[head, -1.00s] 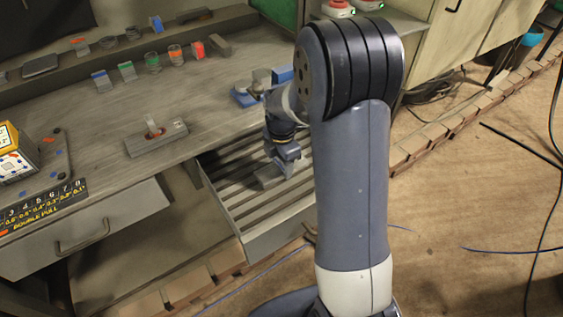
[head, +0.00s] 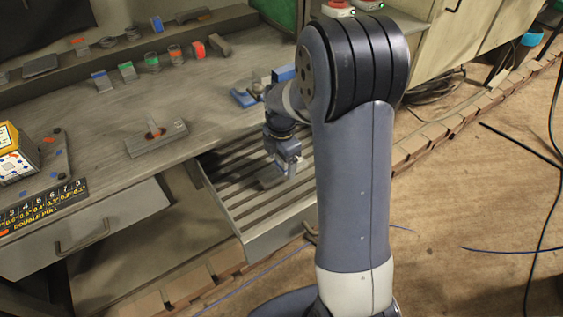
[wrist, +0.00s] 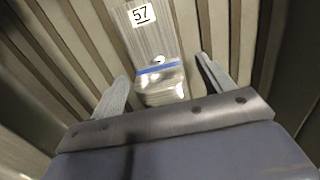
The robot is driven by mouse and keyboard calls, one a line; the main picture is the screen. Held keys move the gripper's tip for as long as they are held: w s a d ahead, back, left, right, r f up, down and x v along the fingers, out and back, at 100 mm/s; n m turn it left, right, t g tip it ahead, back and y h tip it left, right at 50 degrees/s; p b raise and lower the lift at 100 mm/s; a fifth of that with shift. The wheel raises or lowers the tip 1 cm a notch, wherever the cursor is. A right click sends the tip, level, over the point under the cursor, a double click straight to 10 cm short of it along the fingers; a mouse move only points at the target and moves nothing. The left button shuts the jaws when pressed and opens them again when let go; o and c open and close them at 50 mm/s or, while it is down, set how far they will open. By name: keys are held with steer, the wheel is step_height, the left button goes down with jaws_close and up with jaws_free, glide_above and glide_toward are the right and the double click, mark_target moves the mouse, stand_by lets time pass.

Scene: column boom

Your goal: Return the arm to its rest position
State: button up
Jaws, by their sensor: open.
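My gripper (head: 288,167) is over the slatted open drawer (head: 232,205), pointing down, with my arm bent above it. In the wrist view my gripper (wrist: 162,70) is open, its two fingers spread apart. A metal block with a "57" label and a blue band (wrist: 152,45) lies on the slats, its near end between or just beyond the fingers. No finger is seen pressing on it. In the head view a grey block (head: 270,178) lies in the drawer just below my gripper, partly hidden by it.
The bench top (head: 95,125) is left of my arm, with a grey fixture block (head: 156,139), a yellow box (head: 16,152) and several small coloured gauges along the back. A blue-based item (head: 243,97) stands near my arm. Floor at the right is mostly clear, with cables.

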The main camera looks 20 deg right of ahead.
step_height(320, 180, up, 10)
steer(key=shift+f+p, duration=0.2)
steer(key=shift+p, duration=0.25)
step_height(320, 180, down, 11)
steer(key=shift+r+b, duration=0.2)
steer(key=shift+b, duration=0.15)
steer(key=shift+r+p, duration=0.8)
steer(key=shift+r, duration=0.55)
